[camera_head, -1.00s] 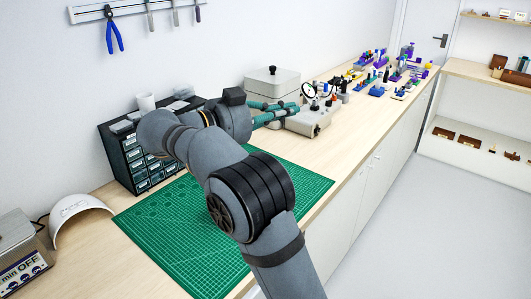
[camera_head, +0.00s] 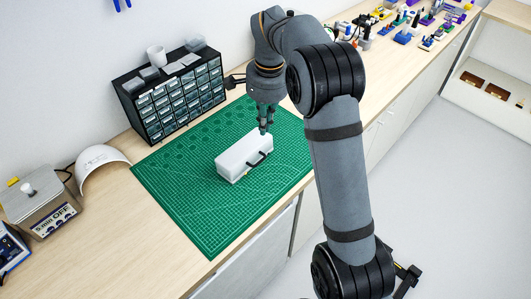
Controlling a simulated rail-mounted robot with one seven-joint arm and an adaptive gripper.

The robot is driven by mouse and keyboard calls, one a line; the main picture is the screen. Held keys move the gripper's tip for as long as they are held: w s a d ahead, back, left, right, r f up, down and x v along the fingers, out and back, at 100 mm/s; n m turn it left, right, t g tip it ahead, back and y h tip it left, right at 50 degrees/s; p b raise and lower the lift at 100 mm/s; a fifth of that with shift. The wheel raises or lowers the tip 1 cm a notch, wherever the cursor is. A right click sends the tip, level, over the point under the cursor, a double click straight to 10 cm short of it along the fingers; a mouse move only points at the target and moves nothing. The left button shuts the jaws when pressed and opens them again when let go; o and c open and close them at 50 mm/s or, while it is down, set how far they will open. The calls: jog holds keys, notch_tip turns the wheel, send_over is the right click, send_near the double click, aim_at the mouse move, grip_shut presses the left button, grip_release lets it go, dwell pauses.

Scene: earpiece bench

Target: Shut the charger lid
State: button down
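A white box-like charger (camera_head: 238,160) sits on the green cutting mat (camera_head: 195,215), with dark parts along its right-facing side. At this size I cannot tell how far its lid is open. My gripper (camera_head: 266,130) points down at the charger's far right end, with its fingertips very close to the upper edge. I cannot tell whether they touch it. The fingers look close together, but their gap is not clear. Nothing shows held between them.
A dark drawer cabinet (camera_head: 176,100) with a white cup on top stands behind the mat. The mat's front left is clear.

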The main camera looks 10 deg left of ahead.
jog(key=f+p, duration=0.1)
jog(key=f, duration=0.3)
jog(key=f+p, duration=0.1)
jog(key=f, duration=0.4)
jog(key=f+p, duration=0.1)
jog(key=f, duration=0.4)
jog(key=shift+w+a+p, duration=0.3)
jog(key=shift+a+p, duration=0.05)
jog(key=shift+a, duration=0.05)
jog(key=shift+f, duration=0.15)
jog(key=f+b, duration=0.2)
jog(key=b, duration=0.1)
jog(key=shift+s+d+f, duration=0.1)
jog(key=shift+d, duration=0.15)
jog(key=shift+s+d+b, duration=0.15)
jog(key=shift+b, duration=0.25)
jog(key=shift+s, duration=0.1)
